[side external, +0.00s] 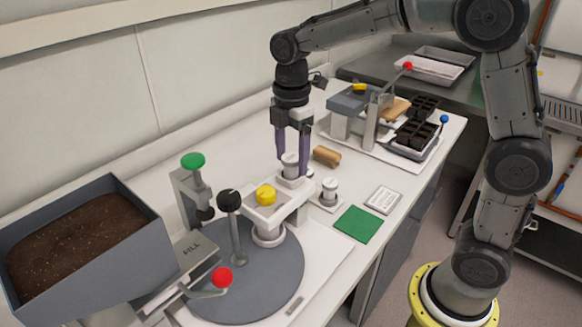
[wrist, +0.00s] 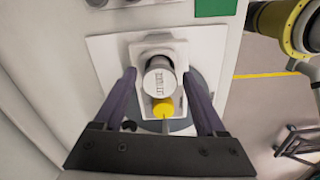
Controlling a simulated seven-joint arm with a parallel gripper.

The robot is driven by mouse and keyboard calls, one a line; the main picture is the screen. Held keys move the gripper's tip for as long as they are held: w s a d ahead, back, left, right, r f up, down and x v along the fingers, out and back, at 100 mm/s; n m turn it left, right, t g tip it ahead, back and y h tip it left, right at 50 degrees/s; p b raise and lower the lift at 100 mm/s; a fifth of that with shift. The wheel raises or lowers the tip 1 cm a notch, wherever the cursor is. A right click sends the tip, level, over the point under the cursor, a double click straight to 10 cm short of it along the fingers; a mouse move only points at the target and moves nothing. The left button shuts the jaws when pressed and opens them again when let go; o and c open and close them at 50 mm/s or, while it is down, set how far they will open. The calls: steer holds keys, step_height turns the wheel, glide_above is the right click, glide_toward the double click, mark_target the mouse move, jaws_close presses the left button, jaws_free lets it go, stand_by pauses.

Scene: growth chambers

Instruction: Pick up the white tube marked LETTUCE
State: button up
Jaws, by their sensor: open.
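In the side view the tube (side external: 290,160) shows between the fingers. My gripper (side external: 294,168) points down with its purple fingers apart, one on each side of the tube's upper part. In the wrist view my gripper (wrist: 159,76) also has a finger on either side, with gaps visible to the tube. The tube's lower end is hidden in the holder.
A yellow knob (side external: 266,195) sits close beside the tube. A black-knobbed post (side external: 229,200), a green-knobbed post (side external: 193,161) and a soil bin (side external: 151,211) stand left.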

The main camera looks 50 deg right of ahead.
steer(key=shift+f, duration=0.2)
jaws_close()
steer(key=shift+r, duration=0.15)
